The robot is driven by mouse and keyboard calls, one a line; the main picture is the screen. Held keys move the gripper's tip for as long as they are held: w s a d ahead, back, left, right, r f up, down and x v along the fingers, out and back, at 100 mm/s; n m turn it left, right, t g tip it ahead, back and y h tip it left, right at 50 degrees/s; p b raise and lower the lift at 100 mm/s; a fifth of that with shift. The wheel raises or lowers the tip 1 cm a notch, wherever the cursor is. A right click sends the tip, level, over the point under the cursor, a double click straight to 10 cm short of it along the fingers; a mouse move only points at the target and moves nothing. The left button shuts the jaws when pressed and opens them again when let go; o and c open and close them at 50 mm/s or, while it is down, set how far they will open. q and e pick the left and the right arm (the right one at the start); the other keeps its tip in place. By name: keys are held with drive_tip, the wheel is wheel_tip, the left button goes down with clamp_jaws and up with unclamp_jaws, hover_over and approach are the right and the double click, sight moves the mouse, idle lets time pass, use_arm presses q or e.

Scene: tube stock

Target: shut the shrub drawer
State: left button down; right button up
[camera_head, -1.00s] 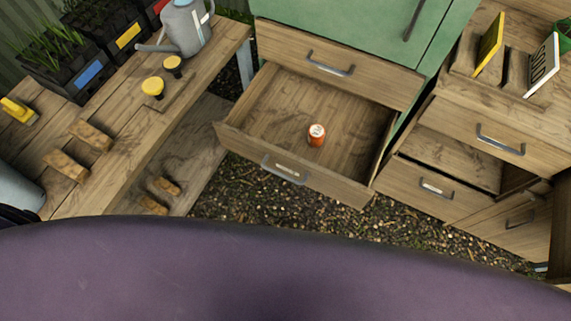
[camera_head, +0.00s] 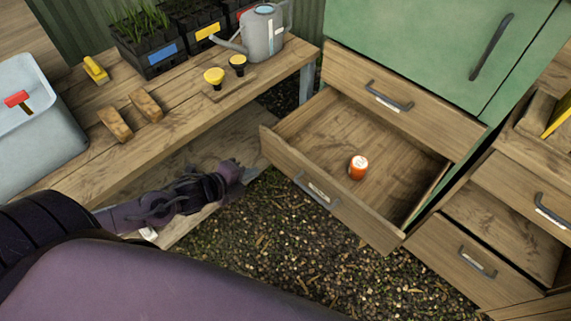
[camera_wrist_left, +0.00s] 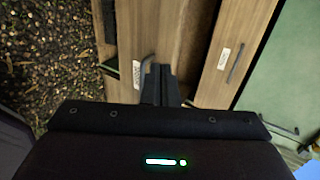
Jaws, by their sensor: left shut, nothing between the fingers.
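A wide wooden drawer (camera_head: 322,206) under the green cabinet stands pulled out, with a grey handle (camera_head: 316,190) and a label too small to read. An orange pot with a white lid (camera_head: 358,167) stands inside it. My left gripper (camera_head: 250,176) is shut and empty, left of the drawer's front and apart from it in the head view. In the left wrist view its closed fingers (camera_wrist_left: 159,85) overlap the drawer front (camera_wrist_left: 136,35) beside the handle; contact cannot be told. My right gripper is not in view.
A shut drawer (camera_head: 397,102) is above the open one. Another cabinet at right has a partly open drawer (camera_head: 470,262). The workbench (camera_head: 90,150) at left holds a watering can (camera_head: 264,35), planters and a grey tub (camera_head: 38,135). Gravel ground (camera_head: 285,255) lies in front.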

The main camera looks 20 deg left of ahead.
use_arm(q)
approach(291, 155)
wheel_tip(291, 155, down, 3)
drive_tip(key=w, duration=0.2)
drive_tip(key=w+d, duration=0.1)
drive_tip(key=shift+w+d+r, duration=0.2)
drive_tip(key=shift+w+d, duration=0.1)
drive_tip(key=shift+w, duration=0.1)
drive_tip(key=shift+w+d+f, duration=0.1)
drive_tip(key=shift+w+d, duration=0.1)
drive_tip(key=shift+w, duration=0.4)
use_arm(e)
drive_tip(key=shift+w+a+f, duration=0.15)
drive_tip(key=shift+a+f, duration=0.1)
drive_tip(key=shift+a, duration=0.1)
